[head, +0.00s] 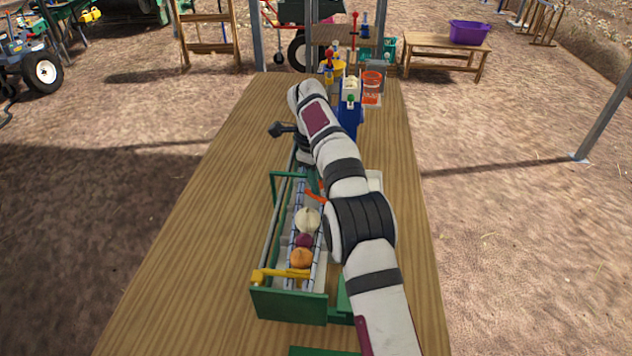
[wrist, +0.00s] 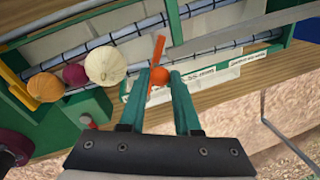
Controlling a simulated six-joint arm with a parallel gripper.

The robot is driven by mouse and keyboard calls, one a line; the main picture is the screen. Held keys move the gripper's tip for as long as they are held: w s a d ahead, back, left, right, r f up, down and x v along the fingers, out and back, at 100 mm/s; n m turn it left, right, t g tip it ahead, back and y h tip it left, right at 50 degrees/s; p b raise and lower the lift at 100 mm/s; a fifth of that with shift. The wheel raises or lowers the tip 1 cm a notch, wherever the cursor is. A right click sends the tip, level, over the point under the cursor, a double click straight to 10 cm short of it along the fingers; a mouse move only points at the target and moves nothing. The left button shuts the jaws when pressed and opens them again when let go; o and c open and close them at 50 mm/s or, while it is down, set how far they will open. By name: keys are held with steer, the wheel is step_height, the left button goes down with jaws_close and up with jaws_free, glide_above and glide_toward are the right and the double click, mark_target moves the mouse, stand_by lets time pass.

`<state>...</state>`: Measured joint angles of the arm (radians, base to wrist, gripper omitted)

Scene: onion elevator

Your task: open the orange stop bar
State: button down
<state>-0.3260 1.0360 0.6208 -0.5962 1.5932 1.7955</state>
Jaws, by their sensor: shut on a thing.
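The orange stop bar (head: 315,195) lies across the green-framed conveyor, just beyond the white onion (head: 307,220). In the wrist view the orange stop bar (wrist: 158,50) reaches from the roller channel to a round orange knob at its near end. My gripper (wrist: 160,82) is shut on this knob, with one teal finger on each side. The white onion (wrist: 105,65), purple onion (wrist: 75,74) and orange-brown onion (wrist: 46,87) sit in a row left of the bar. In the head view my arm hides the gripper and the knob.
A yellow bar (head: 280,274) crosses the conveyor's near end. The green conveyor frame (head: 290,305) stands on a wooden table (head: 190,255). Blue equipment (head: 350,118) and an orange bucket (head: 372,88) stand at the table's far end. The table's left side is clear.

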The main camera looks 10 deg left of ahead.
steer(key=shift+w+d+m, duration=0.25)
steer(key=shift+w+m, duration=0.1)
steer(key=shift+m, duration=0.25)
steer(key=c, duration=0.9)
jaws_free()
steer(key=shift+s, duration=0.1)
